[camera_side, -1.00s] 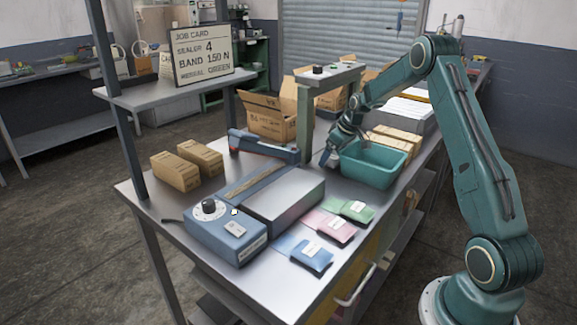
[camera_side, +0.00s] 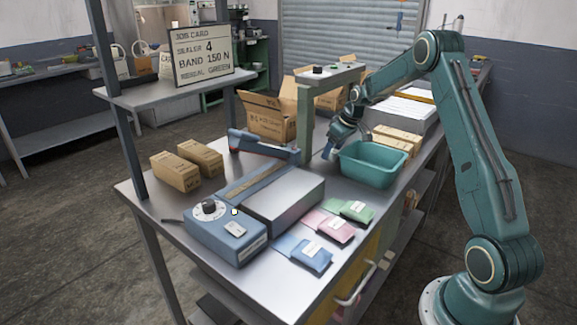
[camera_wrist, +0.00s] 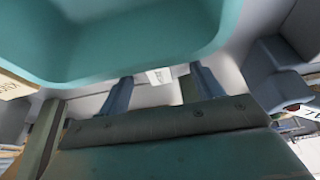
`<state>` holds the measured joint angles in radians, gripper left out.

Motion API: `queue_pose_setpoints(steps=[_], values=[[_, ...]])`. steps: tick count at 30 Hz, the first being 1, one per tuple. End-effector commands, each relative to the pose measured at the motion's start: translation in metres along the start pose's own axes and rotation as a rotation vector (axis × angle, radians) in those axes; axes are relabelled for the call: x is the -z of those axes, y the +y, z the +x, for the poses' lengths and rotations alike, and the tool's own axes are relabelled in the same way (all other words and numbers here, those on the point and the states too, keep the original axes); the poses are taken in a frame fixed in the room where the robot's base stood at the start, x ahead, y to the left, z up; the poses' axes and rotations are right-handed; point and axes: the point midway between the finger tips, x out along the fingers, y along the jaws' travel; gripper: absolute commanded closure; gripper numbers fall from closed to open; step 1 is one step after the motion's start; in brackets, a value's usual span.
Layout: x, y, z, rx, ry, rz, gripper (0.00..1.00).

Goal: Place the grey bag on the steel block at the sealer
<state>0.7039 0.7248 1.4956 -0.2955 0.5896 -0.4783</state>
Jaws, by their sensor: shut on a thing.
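My gripper (camera_side: 331,152) is just left of the teal bin (camera_side: 345,170), above the table. In the wrist view its two fingers (camera_wrist: 162,90) stand apart around a pale grey thing with a white label (camera_wrist: 159,76), which seems to be the grey bag. Most of that bag is hidden, and I cannot make it out in the side view. The steel block (camera_side: 287,195) is a flat-topped silver box beside the blue sealer (camera_side: 222,232). Its visible top is bare. My gripper is behind and to the right of it.
Blue (camera_side: 304,252), pink (camera_side: 328,226) and green (camera_side: 350,211) bags lie in a row right of the block. Two cartons (camera_side: 175,171) stand left of the sealer. A post with a small shelf (camera_side: 304,125) stands close left of my gripper. A job card (camera_side: 202,63) reads "RESEAL GREEN".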

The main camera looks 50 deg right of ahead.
Motion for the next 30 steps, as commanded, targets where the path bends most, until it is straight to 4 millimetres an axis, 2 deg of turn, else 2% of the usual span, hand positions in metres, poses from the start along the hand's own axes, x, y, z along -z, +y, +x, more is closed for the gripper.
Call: queue_pose_setpoints(steps=[21,30], values=[[0.056,0.001,-0.134,-0.003,0.004,0.000,0.63],[0.067,0.001,-0.161,0.000,0.001,0.000,0.63]])
